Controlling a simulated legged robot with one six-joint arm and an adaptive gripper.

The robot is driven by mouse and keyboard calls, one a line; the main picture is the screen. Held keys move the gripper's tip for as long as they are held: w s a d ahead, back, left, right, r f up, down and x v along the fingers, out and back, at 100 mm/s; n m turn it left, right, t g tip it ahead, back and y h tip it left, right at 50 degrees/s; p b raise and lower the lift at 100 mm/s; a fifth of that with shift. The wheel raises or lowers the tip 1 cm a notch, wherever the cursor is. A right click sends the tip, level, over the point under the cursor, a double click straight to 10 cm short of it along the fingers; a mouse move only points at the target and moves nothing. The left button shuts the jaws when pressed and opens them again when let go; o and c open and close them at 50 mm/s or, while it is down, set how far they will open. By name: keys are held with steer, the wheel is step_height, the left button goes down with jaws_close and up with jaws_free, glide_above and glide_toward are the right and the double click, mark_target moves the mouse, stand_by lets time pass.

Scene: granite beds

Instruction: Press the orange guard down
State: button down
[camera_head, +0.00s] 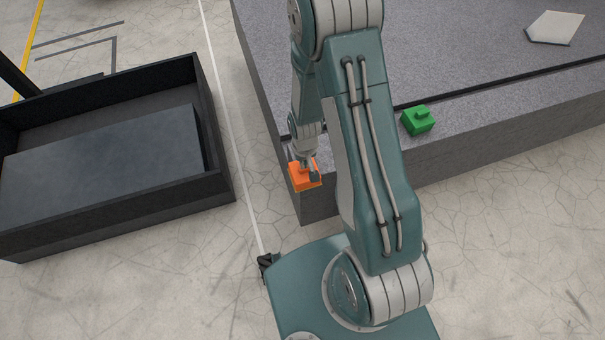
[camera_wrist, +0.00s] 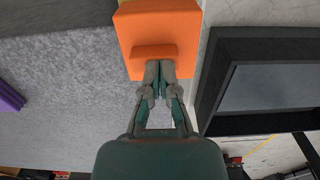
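The orange guard (camera_head: 304,178) is a square block with a raised ridge, at the near left corner of the granite bed (camera_head: 450,140). In the wrist view the guard (camera_wrist: 178,22) fills the top middle, its ridge just beyond my fingertips. My gripper (camera_head: 308,172) is right at the guard, pointing down. In the wrist view my gripper's fingers (camera_wrist: 160,70) are together with nothing visible between them. The tips are at the edge of the ridge; I cannot tell whether they touch it. Part of the guard is hidden behind the gripper in the head view.
A green block (camera_head: 418,120) of similar shape sits on the bed's front ledge. A pale plate (camera_head: 555,28) lies on the bed at the far right. A purple piece (camera_wrist: 10,96) shows in the wrist view. A dark open-topped bin (camera_head: 222,165) stands on the floor at left.

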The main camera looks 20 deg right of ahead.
stand_by(0.3)
steer(key=shift+r, duration=3.45)
steer(key=shift+r, duration=0.15)
step_height(320, 180, up, 12)
steer(key=shift+f, duration=0.2)
steer(key=s+r+t, duration=0.2)
steer(key=s+r, duration=0.5)
steer(key=r, duration=0.3)
steer(key=s+r+t, duration=0.3)
steer(key=s+r, duration=0.4)
steer(key=r, duration=0.3)
steer(key=shift+r+t, duration=0.15)
steer(key=shift+t, duration=0.15)
